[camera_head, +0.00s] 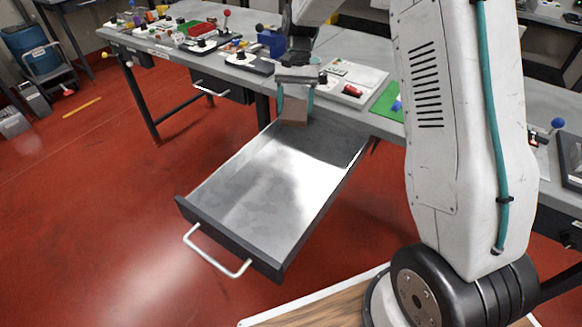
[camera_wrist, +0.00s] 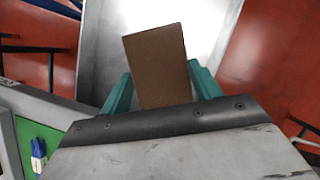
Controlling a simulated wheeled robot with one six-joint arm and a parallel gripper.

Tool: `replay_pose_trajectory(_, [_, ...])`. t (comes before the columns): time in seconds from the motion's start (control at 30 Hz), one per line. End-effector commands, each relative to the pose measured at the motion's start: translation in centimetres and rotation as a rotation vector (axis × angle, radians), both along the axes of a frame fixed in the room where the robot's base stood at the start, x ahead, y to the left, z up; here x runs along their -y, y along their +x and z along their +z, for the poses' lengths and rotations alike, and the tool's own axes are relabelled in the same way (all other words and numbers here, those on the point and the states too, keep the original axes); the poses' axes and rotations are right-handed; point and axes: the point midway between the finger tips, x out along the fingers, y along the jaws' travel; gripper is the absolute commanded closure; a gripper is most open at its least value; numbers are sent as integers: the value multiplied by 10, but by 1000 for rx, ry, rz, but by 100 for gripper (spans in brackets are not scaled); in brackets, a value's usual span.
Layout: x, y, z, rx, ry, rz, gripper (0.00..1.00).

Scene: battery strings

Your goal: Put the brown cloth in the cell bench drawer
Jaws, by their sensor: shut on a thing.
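The brown cloth (camera_wrist: 158,68) is a flat, folded-looking rectangle between the teal fingers of my gripper (camera_wrist: 160,92) in the wrist view. In the head view the cloth (camera_head: 293,111) hangs from my gripper (camera_head: 295,104) over the back end of the open drawer. The drawer (camera_head: 184,207) is pulled far out from under the bench, with a grey metal floor that looks empty. My gripper is shut on the cloth. The cloth appears above the drawer floor; its exact height is hard to tell.
The bench (camera_head: 165,50) holds several devices with coloured knobs, a green mat (camera_head: 388,103) and a red part (camera_head: 352,90). A second drawer (camera_head: 222,90) is shut, left of the open one. Red floor (camera_head: 90,220) is clear at left.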

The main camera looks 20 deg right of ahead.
Motion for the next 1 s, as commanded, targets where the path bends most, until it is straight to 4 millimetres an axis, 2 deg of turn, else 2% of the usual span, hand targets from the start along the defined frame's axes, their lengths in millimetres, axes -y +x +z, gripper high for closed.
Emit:
replay_pose_trajectory(0.03, [-3, -23, -6, -3, 4, -60, 63])
replay_pose_trajectory(0.2, [-13, -91, -30, -4, 4, -285, 63])
replay_pose_trajectory(0.3, [-17, -123, -41, -8, -3, -390, 63])
replay_pose_trajectory(0.4, [-20, -145, -48, -13, -10, -458, 63])
replay_pose_trajectory(0.5, [-21, -155, -59, -17, -14, -490, 63])
replay_pose_trajectory(0.7, [-22, -156, -96, -19, -15, -494, 63])
replay_pose_trajectory(1.0, [-22, -156, -123, -17, -15, -491, 63])
